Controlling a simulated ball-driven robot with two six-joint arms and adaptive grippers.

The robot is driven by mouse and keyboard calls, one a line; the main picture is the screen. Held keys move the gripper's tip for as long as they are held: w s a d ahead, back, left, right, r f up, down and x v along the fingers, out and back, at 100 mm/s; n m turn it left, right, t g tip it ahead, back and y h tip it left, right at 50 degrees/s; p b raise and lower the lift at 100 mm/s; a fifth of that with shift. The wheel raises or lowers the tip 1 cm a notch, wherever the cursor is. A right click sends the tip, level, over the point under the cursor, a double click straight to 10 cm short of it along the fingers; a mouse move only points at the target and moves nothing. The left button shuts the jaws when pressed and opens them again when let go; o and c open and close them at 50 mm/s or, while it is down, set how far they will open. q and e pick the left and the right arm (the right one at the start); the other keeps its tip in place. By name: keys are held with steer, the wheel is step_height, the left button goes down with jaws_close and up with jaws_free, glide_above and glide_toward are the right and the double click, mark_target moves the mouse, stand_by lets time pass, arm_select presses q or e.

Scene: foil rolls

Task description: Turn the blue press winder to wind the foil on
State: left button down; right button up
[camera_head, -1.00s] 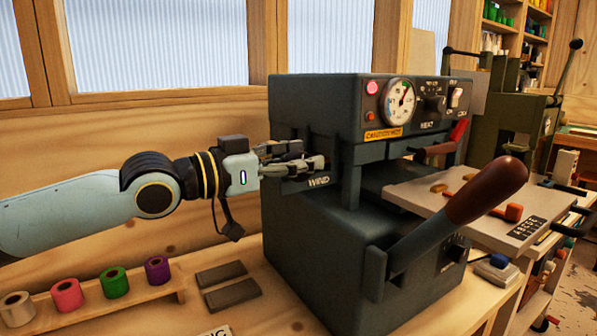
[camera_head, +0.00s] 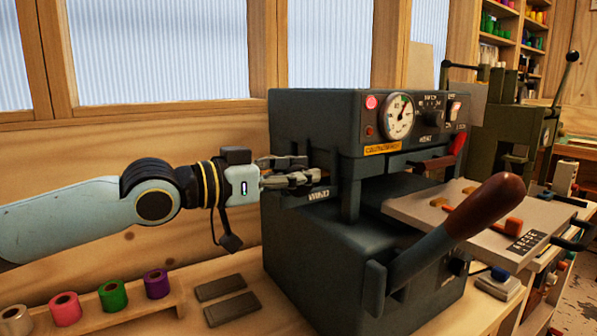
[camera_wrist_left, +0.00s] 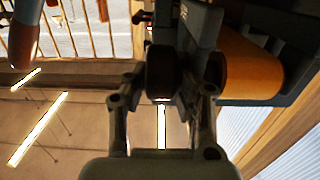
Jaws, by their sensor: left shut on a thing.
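The dark blue-grey press (camera_head: 330,270) stands on the bench with a WIND label (camera_head: 318,194) on its left side. My left gripper (camera_head: 300,175) reaches in from the left and is shut at the winder beside that label. In the left wrist view a dark round knob, the winder (camera_wrist_left: 161,72), sits between the two fingers (camera_wrist_left: 162,100). In the head view the fingers hide most of the winder. An orange-gold foil roll (camera_wrist_left: 250,65) shows in the wrist view, to the right of the fingers. My right gripper is not in view.
Pink, green, purple and pale foil rolls (camera_head: 113,294) stand on a wooden rack at lower left. Two dark bars (camera_head: 230,308) lie beside it. The press's brown-handled lever (camera_head: 486,205) and pale table (camera_head: 480,215) jut out right. A green press (camera_head: 510,135) stands behind.

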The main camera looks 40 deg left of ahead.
arm_select(q)
steer(key=g+p, duration=0.1)
steer(key=g+y+p, duration=0.1)
steer(key=shift+w+d+r+g, duration=0.1)
steer(key=shift+w+r+g, duration=0.05)
steer(key=shift+r+g, duration=0.15)
steer(key=g+y+p, duration=0.1)
steer(key=g+p, duration=0.2)
steer(key=p, duration=0.2)
steer(key=g+y+p, duration=0.1)
steer(key=g+p, duration=0.2)
steer(key=p, duration=0.3)
steer(key=g+y+p, duration=0.2)
steer(key=g+p, duration=0.2)
steer(key=p, duration=0.2)
steer(key=shift+w+d+f, duration=0.25)
steer(key=shift+w+f, duration=0.15)
steer(key=shift+f+g+y+p, duration=0.35)
steer(key=shift+g+y+p, duration=0.35)
steer(key=shift+g, duration=0.3)
steer(key=shift+f+g, duration=0.2)
steer(key=shift+g, duration=0.6)
steer(key=shift+s+a+y, duration=0.1)
steer(key=shift+y, duration=0.2)
